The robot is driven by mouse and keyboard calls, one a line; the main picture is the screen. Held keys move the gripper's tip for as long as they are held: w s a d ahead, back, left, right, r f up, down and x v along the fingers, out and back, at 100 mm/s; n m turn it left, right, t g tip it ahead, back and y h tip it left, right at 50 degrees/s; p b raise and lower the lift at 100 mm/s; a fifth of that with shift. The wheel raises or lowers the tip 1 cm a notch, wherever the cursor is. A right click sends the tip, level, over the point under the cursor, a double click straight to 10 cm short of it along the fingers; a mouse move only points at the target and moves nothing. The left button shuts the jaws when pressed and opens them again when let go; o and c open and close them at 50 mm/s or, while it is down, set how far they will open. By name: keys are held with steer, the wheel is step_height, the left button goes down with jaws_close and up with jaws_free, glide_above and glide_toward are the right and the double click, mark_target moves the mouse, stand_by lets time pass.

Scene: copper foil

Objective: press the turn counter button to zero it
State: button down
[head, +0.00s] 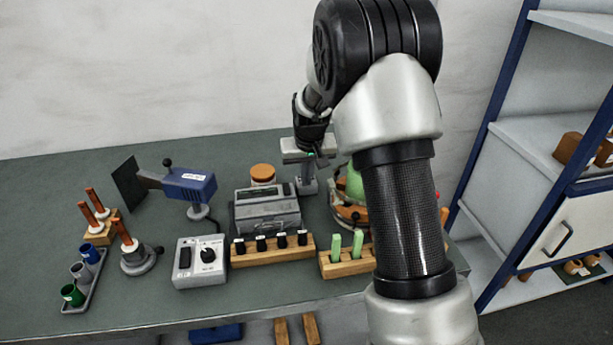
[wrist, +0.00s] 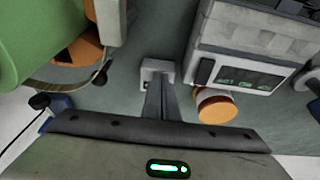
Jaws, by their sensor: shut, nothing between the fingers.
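My gripper (head: 308,188) points down with its fingers together and empty. Its closed fingertips also show in the wrist view (wrist: 158,72), with the broad hand below them. A grey box (head: 267,212) with a dark display stands on the table, left of the fingers in the head view. It looks like the turn counter, but its label is unreadable. In the wrist view the box (wrist: 255,38) is right of the fingertips and apart from them. Its display (wrist: 245,78) shows green marks, with a dark piece (wrist: 206,71) at one end. I cannot tell which part is the button.
A green roll (head: 354,183) on a round base stands right of the fingers, partly behind my arm. An orange-lidded jar (head: 263,173) stands behind the box. A wooden rack of black knobs (head: 271,253) and a control box (head: 200,262) stand in front. A blue tool (head: 190,184) stands left.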

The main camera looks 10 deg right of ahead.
step_height(320, 180, up, 4)
steer(key=p, duration=0.3)
steer(key=shift+r, duration=0.2)
steer(key=v, duration=0.9)
steer(key=shift+s+r, duration=0.15)
steer(key=shift+r, duration=0.15)
steer(key=s+r+p, duration=0.5)
steer(key=s+r, duration=0.8)
steer(key=r, duration=0.1)
steer(key=s+r+t+p, duration=0.1)
steer(key=s+r+p, duration=0.1)
steer(key=s, duration=0.7)
steer(key=s+r+t+p, duration=0.1)
steer(key=s+r+p, duration=0.1)
steer(key=s, duration=0.8)
steer(key=shift+d+r+p, duration=0.2)
steer(key=shift+r+p, duration=0.1)
steer(key=shift+r, duration=0.05)
